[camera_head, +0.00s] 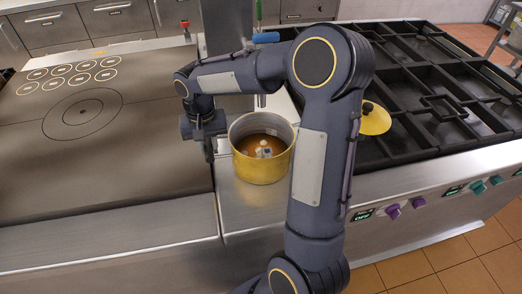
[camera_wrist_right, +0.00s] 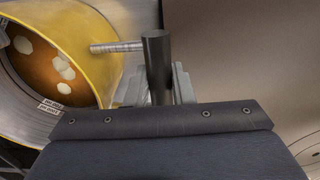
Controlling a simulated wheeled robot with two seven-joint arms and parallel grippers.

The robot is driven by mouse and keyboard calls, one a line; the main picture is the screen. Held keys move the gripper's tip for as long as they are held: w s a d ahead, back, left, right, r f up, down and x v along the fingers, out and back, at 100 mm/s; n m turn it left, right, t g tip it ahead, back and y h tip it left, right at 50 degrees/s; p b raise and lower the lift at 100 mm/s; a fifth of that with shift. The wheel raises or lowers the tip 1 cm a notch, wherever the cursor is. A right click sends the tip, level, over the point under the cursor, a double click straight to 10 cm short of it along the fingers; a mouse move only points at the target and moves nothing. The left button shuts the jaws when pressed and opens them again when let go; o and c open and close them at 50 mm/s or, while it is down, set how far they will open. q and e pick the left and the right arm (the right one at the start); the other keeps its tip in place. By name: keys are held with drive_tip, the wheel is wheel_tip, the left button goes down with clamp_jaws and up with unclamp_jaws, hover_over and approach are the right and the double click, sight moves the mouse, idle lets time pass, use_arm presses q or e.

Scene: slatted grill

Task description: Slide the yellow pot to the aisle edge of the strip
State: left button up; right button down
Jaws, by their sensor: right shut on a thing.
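The yellow pot (camera_head: 262,170) stands upright and uncovered on the steel strip (camera_head: 236,204), between the flat hotplate and the burner grates. It holds a brown liquid with pale pieces in it. In the right wrist view the pot (camera_wrist_right: 95,35) fills the upper left, and a metal rod joins it to a dark cylindrical handle (camera_wrist_right: 157,55). My right gripper (camera_head: 214,143) is at the pot's left side in the head view. In the wrist view its fingers (camera_wrist_right: 156,88) are shut on that handle. My left gripper is not in view.
A dark flat hotplate (camera_head: 110,150) lies to the left. Black burner grates (camera_head: 425,90) stand to the right, with a yellow lid (camera_head: 374,119) on them, partly behind my arm. Knobs (camera_head: 392,212) line the front right. The strip's front part is bare.

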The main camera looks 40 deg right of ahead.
sight(210, 158)
drive_tip(key=shift+r, duration=0.1)
drive_tip(key=shift+s+a+b, duration=0.25)
drive_tip(key=shift+s+a, duration=0.15)
drive_tip(key=shift+s, duration=0.3)
drive_tip(key=shift+s+a+b, duration=0.25)
drive_tip(key=shift+s+a, duration=0.2)
drive_tip(key=shift+s, duration=0.2)
drive_tip(key=shift+s+a+b, duration=0.25)
drive_tip(key=shift+s+a, duration=0.15)
drive_tip(key=shift+s, duration=0.3)
drive_tip(key=shift+s+a+b, duration=0.15)
drive_tip(key=shift+s+a, duration=0.3)
drive_tip(key=shift+s, duration=0.3)
drive_tip(key=shift+s+a+b, duration=0.2)
drive_tip(key=shift+s+a, duration=0.25)
drive_tip(key=shift+s, duration=0.25)
drive_tip(key=shift+s+a+b, duration=0.15)
drive_tip(key=shift+s+a, duration=0.3)
drive_tip(key=shift+s, duration=0.3)
drive_tip(key=c, duration=1.2)
unclamp_jaws()
drive_tip(key=shift+o, duration=0.2)
drive_tip(key=shift+f, duration=0.2)
